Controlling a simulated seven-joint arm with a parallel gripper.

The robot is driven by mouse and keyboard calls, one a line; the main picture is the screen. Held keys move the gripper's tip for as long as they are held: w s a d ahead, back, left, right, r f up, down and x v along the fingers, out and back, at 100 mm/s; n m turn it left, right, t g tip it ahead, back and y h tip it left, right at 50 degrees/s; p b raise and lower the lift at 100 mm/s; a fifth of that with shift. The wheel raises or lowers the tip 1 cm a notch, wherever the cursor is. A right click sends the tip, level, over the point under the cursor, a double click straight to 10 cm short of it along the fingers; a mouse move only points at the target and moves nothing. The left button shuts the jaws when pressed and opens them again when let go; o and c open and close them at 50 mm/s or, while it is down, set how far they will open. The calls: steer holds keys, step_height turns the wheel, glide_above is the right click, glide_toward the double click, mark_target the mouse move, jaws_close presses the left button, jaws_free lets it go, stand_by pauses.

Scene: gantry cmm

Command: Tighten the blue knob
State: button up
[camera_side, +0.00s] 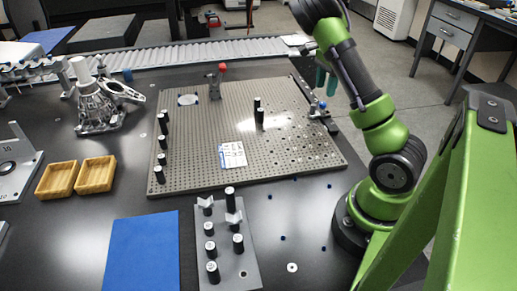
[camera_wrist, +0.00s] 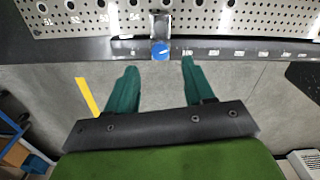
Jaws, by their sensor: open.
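The blue knob (camera_wrist: 160,50) sits on a small dark fixture at the edge of the perforated plate. It shows as a small blue spot in the side view (camera_side: 322,105), at the plate's right edge. My gripper (camera_wrist: 158,63) has two teal fingers spread apart with nothing between them. In the wrist view the knob appears just past the fingertips, about midway between them. In the side view my gripper (camera_side: 325,82) hangs above the knob, apart from it as far as I can tell.
A perforated plate (camera_side: 200,125) carries several black pins, a white printed card (camera_side: 232,155) and a red-topped post (camera_side: 222,68). Black cylinders stand on a grey plate (camera_side: 240,250) in front. Two wooden trays (camera_side: 97,174) and a blue mat (camera_side: 143,250) lie left.

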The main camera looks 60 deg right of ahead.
mark_target(323, 103)
steer(key=shift+f, duration=2.7)
jaws_close()
steer(key=shift+m, duration=0.3)
steer(key=m, duration=0.4)
steer(key=shift+m, duration=2.2)
steer(key=shift+r, duration=0.1)
